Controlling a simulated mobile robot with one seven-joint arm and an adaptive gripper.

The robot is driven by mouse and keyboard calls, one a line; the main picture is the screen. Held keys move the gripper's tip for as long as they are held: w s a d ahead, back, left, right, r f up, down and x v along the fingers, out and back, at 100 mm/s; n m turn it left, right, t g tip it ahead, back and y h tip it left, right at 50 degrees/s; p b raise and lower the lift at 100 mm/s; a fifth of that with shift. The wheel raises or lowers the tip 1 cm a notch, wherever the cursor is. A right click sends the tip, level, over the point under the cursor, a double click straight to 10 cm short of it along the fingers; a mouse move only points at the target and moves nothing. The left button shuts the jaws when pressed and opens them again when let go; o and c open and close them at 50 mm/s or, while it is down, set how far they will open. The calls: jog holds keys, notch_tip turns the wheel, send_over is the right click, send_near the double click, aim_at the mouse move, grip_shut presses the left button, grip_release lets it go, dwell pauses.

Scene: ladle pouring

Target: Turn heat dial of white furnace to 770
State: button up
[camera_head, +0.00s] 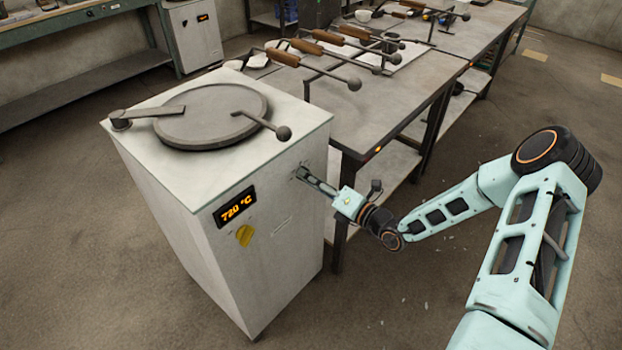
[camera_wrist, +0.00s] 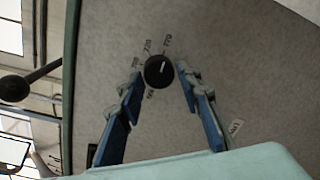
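The white furnace (camera_head: 270,245) stands at the left centre in the head view. Its orange display (camera_head: 235,207) reads 720 °C. A black round heat dial (camera_wrist: 159,72) with a short white mark shows in the wrist view. Printed numbers surround it, among them 720 (camera_wrist: 147,46) and 770 (camera_wrist: 167,42); the others are hard to read. My gripper (camera_wrist: 160,75) has one fingertip on each side of the dial, very close to its edges. I cannot tell whether they press on it. In the head view my gripper (camera_head: 303,173) reaches the furnace's right side, and the dial is hidden.
A round lid (camera_head: 210,115) with a ball-ended handle (camera_head: 282,132) covers the furnace top. A metal table (camera_head: 345,130) with wooden-handled ladles (camera_head: 322,36) stands behind my gripper. Open floor (camera_head: 395,310) lies in front.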

jog(key=shift+o, duration=1.1)
jog(key=v, duration=1.2)
